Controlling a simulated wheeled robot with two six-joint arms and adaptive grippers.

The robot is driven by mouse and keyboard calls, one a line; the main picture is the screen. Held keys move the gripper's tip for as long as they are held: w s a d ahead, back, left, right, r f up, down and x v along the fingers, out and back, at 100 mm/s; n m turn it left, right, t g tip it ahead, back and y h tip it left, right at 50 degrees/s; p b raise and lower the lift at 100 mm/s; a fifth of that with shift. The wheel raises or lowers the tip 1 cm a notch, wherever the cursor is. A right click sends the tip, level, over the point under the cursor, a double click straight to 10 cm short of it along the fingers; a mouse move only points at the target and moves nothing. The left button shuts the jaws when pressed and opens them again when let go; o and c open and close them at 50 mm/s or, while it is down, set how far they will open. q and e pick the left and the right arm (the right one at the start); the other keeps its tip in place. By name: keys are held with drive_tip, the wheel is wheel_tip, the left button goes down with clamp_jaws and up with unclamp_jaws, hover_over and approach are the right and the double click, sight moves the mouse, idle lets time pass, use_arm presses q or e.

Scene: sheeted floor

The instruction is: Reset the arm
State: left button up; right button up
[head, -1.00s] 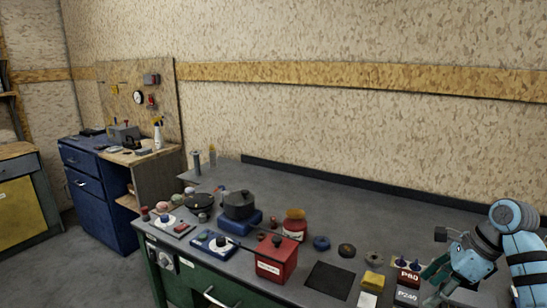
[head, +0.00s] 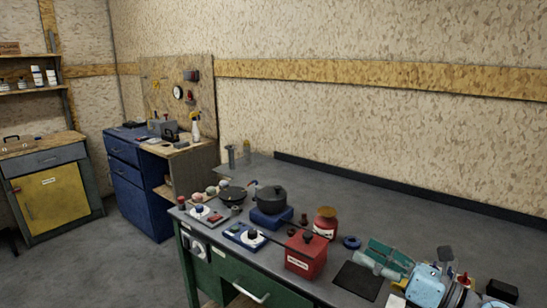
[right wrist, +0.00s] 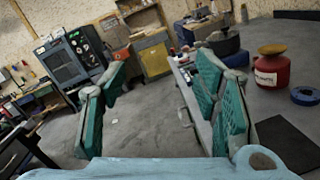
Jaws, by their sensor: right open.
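My right gripper (head: 368,252) is over the right part of the grey workbench (head: 440,231) in the head view, its teal fingers pointing left. In the right wrist view the gripper (right wrist: 160,88) shows two teal fingers spread wide apart, with only floor and distant furniture seen between them. It is open and empty. My left gripper is in neither view.
Along the bench stand a red box (head: 305,255), a red jar (head: 325,222), a black pot (head: 269,199), a blue ring (head: 351,242) and a dark mat (head: 358,281). My right arm hides some items at the right. Floor (head: 110,262) left of the bench is clear.

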drive_tip(key=s+d+m+t+h, duration=0.1)
drive_tip(key=d+m+t+h, duration=0.3)
drive_tip(key=m, duration=0.6)
drive_tip(key=s+d+m+t+h, duration=0.1)
drive_tip(key=d+m+t+h, duration=0.2)
drive_tip(key=m+t+h, duration=0.55)
drive_tip(key=s+d+f+m+g+h, duration=0.3)
drive_tip(key=s+f+m+g, duration=0.15)
drive_tip(key=f+m, duration=0.3)
drive_tip(key=s+d+f+m+g+h, duration=0.2)
drive_tip(key=s+f+m+g+h, duration=0.1)
drive_tip(key=f+m+g, duration=0.4)
drive_tip(key=s+a+f+m+g+y, duration=0.2)
drive_tip(key=s+a+f+m+g, duration=0.25)
drive_tip(key=s+f, duration=0.5)
drive_tip(key=s+a+f+m+g+y, duration=0.3)
drive_tip(key=s+f+g, duration=0.35)
drive_tip(key=s, duration=0.65)
wheel_tip(320, 180, down, 22)
drive_tip(key=s+d+h, duration=0.1)
drive_tip(key=s+d, duration=0.1)
drive_tip(key=s, duration=0.1)
drive_tip(key=s+f+g, duration=0.1)
drive_tip(key=s+f, duration=0.8)
drive_tip(key=s, duration=0.2)
drive_tip(key=shift+s+f+g, duration=0.4)
drive_tip(key=shift+a, duration=0.1)
